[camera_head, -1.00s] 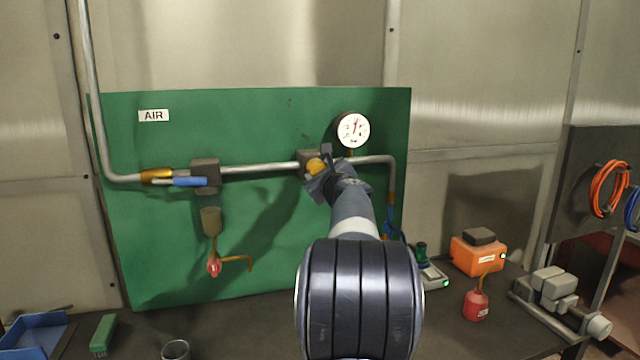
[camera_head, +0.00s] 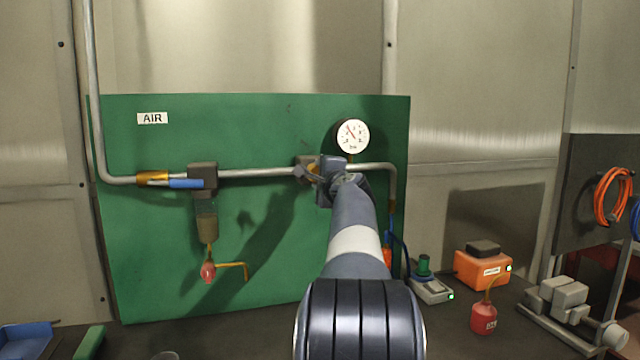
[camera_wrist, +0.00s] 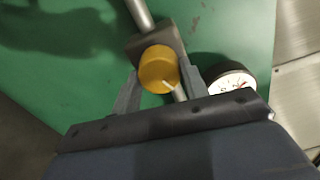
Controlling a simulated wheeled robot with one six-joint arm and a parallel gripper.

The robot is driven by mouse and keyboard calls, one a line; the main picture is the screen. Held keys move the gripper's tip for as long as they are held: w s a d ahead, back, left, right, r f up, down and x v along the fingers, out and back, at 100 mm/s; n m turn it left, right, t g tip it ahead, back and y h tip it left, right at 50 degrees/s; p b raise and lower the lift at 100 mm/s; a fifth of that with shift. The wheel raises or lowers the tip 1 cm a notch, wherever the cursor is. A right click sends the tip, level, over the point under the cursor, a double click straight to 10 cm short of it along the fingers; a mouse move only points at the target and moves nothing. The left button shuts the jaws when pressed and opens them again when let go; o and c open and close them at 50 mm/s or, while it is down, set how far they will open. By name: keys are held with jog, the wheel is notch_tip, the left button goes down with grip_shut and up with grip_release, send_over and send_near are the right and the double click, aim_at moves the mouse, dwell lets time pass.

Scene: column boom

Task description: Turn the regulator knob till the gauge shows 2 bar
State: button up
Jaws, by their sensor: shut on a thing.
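The yellow regulator knob (camera_wrist: 158,66) sits on a dark block on the pipe. Its white mark points to the lower right in the wrist view. My gripper (camera_wrist: 162,76) has one finger on each side of the knob and is shut on it. In the head view my gripper (camera_head: 318,170) covers most of the knob. The round white gauge (camera_head: 352,135) stands above the pipe, right of the knob. Its red needle points to the upper left; the figures are too small to read. The gauge (camera_wrist: 233,80) is partly hidden by my gripper in the wrist view.
The green panel (camera_head: 270,260) also carries a blue-handled valve (camera_head: 187,183) and a filter bowl (camera_head: 207,224) with a red-tipped drain. An orange box (camera_head: 482,268), a red oil can (camera_head: 484,318) and a small green-topped device (camera_head: 430,288) stand on the bench at right.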

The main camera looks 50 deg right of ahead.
jog(key=shift+f+n+b, duration=0.1)
jog(key=shift+n+b, duration=0.2)
jog(key=shift+n, duration=0.3)
jog(key=o, duration=1)
jog(key=b+v, duration=0.3)
jog(key=v, duration=0.7)
jog(key=shift+s+a, duration=0.15)
jog(key=shift+s, duration=0.2)
jog(key=p+x, duration=0.3)
jog(key=x, duration=0.8)
